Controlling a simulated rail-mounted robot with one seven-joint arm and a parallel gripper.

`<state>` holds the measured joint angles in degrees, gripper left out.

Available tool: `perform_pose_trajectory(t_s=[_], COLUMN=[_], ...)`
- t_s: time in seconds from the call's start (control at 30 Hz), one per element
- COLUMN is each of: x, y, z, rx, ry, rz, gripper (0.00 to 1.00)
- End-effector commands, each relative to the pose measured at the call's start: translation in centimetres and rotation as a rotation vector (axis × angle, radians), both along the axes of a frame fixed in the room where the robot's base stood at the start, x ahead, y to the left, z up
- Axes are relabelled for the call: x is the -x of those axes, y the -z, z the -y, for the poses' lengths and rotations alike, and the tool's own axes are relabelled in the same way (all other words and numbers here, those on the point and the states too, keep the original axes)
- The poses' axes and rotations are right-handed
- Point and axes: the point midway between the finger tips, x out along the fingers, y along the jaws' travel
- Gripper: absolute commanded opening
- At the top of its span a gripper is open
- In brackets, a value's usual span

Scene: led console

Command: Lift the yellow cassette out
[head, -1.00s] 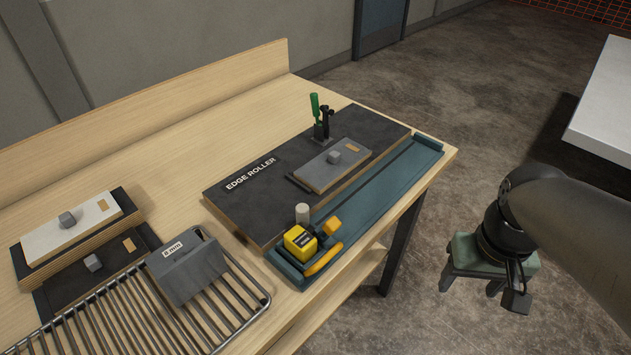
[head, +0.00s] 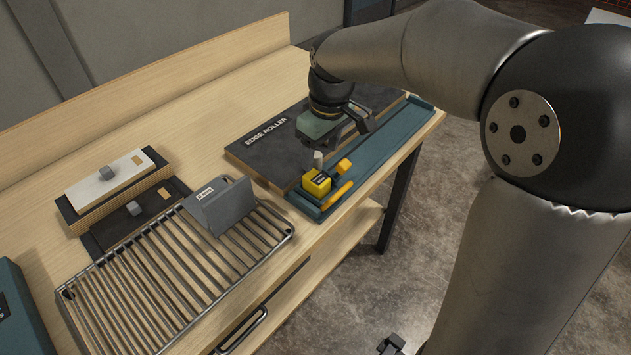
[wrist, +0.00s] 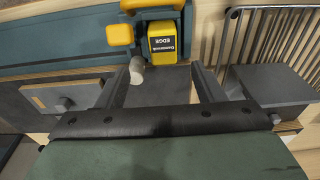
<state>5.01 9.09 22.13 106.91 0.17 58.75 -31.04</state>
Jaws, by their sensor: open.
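The yellow cassette (head: 317,181) is a small block with a dark label, seated at the near end of the teal track (head: 395,133). In the wrist view, the cassette (wrist: 163,42) shows its printed face just beyond my fingertips. My gripper (wrist: 163,72) is open and empty, its fingers pointing toward the cassette and apart from it. In the head view my green gripper body hangs over the dark edge roller board, behind the cassette; its fingers are hard to make out. A yellow knob (head: 344,166) and a yellow handle (head: 337,194) sit right beside the cassette.
A pale cylinder (head: 318,160) stands close behind the cassette; in the wrist view it lies by the left finger. A wire rack (head: 180,262) with a grey block (head: 220,205) is to the left. Stacked boards (head: 110,182) lie farther left. My arm hides part of the board.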

Motion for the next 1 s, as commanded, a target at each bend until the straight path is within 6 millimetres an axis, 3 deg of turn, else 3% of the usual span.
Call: perform_pose_trajectory(t_s=[0.1,0.37,0.6,0.93,1.0], x=[-0.1,0.0,0.0,-0.1,-0.1], y=[1.7,3.6,7.1,7.8,7.8], z=[-0.2,-0.3,-0.6,-0.7,-0.7], rx=[0.000,0.000,0.000,0.000,0.000], ry=[0.000,0.000,0.000,0.000,0.001], rz=[-0.003,-0.003,-0.003,0.000,0.000], gripper=[0.62,0.62,0.62,0.62,0.42])
